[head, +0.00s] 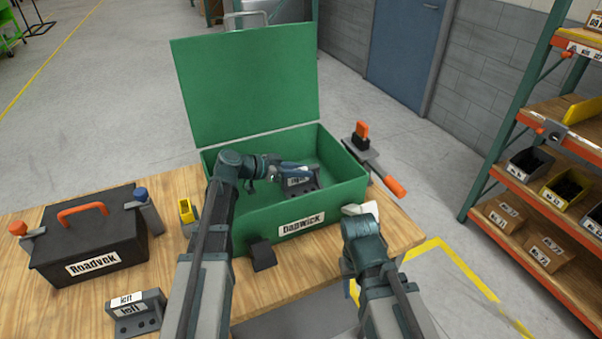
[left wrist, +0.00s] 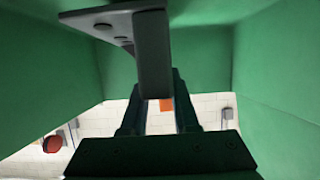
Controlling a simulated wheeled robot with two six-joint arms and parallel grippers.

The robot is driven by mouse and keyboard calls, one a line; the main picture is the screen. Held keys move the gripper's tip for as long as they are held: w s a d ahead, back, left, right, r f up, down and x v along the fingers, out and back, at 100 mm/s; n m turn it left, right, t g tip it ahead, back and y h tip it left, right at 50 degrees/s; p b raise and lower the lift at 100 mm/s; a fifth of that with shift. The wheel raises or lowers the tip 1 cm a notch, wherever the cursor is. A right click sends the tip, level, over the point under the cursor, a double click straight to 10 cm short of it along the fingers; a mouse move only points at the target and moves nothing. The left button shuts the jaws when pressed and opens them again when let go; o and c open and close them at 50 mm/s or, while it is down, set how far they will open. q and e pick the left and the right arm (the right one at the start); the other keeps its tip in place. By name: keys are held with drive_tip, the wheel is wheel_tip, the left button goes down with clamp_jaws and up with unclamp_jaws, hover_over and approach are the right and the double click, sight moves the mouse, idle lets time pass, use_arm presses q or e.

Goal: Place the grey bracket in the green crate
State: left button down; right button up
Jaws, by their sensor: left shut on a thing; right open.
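The green crate (head: 245,222) stands on the wooden table with its lid (head: 245,85) raised at the back. My left gripper (head: 283,172) reaches over the crate's left side into its opening and is shut on the grey bracket (head: 301,184), which carries a white label. The bracket is within the crate's walls; whether it touches the floor I cannot tell. In the left wrist view the bracket (left wrist: 152,55) shows at the top by the fingers, with green walls around. My right gripper (head: 362,212) is open by the crate's front right corner; its fingertips are hard to make out.
A black box (head: 95,245) with an orange handle stands at the left. A second grey labelled bracket (head: 137,314) lies at the table's front. A yellow item (head: 187,211) sits left of the crate. Orange-handled tools (head: 378,165) are at its right. A shelf rack (head: 540,200) stands far right.

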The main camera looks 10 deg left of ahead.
use_arm(q)
drive_tip(key=shift+f+b, duration=0.55)
drive_tip(key=shift+b, duration=0.05)
drive_tip(key=c, duration=0.7)
unclamp_jaws()
drive_tip(key=shift+s, duration=0.1)
